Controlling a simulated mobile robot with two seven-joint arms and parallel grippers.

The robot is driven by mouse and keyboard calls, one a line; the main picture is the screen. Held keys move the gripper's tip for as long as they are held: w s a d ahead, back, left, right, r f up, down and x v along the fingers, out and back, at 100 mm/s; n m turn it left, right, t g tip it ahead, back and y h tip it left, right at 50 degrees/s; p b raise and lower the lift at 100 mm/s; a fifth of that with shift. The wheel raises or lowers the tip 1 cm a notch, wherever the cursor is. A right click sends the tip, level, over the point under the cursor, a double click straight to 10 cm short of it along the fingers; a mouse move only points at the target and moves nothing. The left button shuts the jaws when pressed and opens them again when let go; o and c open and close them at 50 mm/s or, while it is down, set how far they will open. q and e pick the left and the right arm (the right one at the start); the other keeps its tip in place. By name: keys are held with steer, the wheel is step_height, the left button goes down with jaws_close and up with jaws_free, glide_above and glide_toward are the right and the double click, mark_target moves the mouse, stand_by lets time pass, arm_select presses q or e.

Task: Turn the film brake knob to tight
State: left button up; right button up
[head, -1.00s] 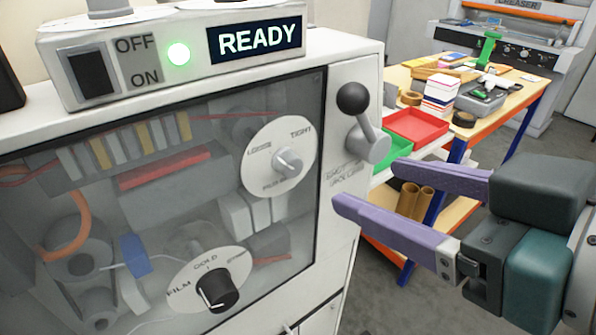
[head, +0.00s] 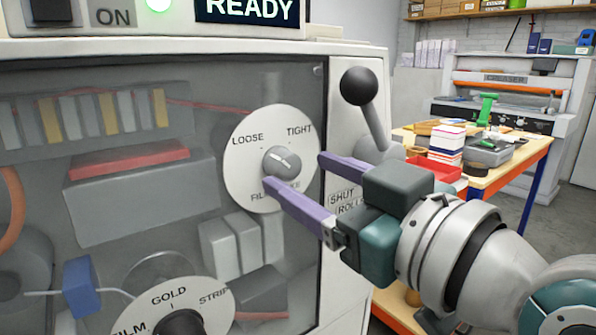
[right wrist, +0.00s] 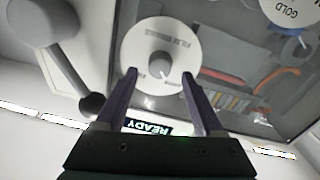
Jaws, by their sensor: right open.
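The film brake knob (head: 282,162) is a small grey knob on a round white dial (head: 246,181) marked LOOSE at upper left and TIGHT at upper right. It also shows in the right wrist view (right wrist: 160,63). I cannot tell which word its pointer marks. My right gripper (head: 297,172) is open with purple fingers, empty. In the right wrist view its fingertips (right wrist: 158,76) lie to either side of the knob, seemingly just short of it. In the head view one finger covers part of the dial's lower lettering. My left gripper is not in view.
A black-ball lever (head: 360,86) stands right of the dial on the white machine. A second dial with a black knob (head: 183,324), marked FILM, GOLD and STRIP, is below. A lit READY display (head: 246,9) is above. A cluttered workbench (head: 510,171) stands behind at right.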

steer(key=shift+x, duration=1)
steer(key=shift+c, duration=0.2)
jaws_close()
